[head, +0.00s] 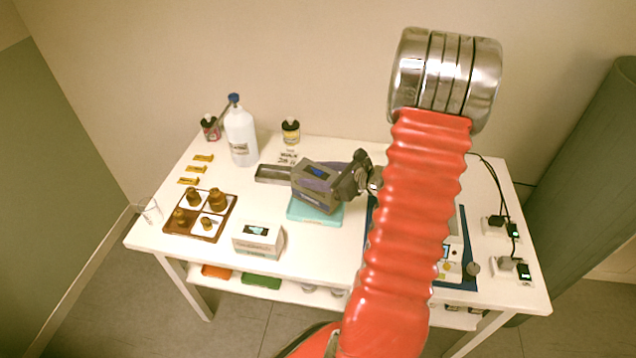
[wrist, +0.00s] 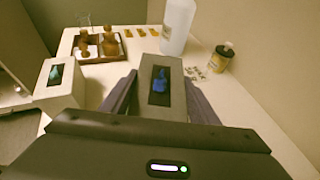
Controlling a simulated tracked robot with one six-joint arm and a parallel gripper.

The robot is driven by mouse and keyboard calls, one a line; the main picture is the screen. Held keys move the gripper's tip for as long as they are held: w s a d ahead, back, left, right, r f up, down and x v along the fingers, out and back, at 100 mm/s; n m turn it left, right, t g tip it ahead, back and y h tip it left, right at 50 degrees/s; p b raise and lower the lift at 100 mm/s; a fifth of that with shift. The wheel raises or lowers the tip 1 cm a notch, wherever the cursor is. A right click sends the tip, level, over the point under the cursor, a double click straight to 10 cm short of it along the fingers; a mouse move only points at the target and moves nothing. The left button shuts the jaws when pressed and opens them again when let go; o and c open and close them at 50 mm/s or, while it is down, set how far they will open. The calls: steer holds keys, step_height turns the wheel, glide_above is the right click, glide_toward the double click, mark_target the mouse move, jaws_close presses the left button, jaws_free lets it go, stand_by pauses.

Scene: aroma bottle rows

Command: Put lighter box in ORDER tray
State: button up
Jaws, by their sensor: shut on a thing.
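My gripper (head: 318,182) is shut on a grey box with a dark top panel and a blue picture (wrist: 160,84). In the head view this box is above or on a teal pad (head: 318,213); contact cannot be told. A second, white box with a teal picture (head: 258,239) stands on the table at front left of the pad. It also shows at the left in the wrist view (wrist: 60,82). A dark shallow tray (head: 272,174) lies behind and left of the held box. No ORDER label is readable, and the boxes' weights cannot be told.
A brown tray (head: 228,200) holds several amber bottles at the left. Yellow tags (head: 196,169) lie behind it. A white bottle (head: 240,135), a dark red jar (head: 211,128) and a yellow-labelled jar (head: 291,132) stand at the back. My red arm hides part of a blue mat (head: 463,225).

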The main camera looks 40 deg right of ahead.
steer(key=shift+f, duration=1.75)
steer(key=o, duration=1.3)
steer(key=shift+f, duration=0.15)
steer(key=v, duration=1.2)
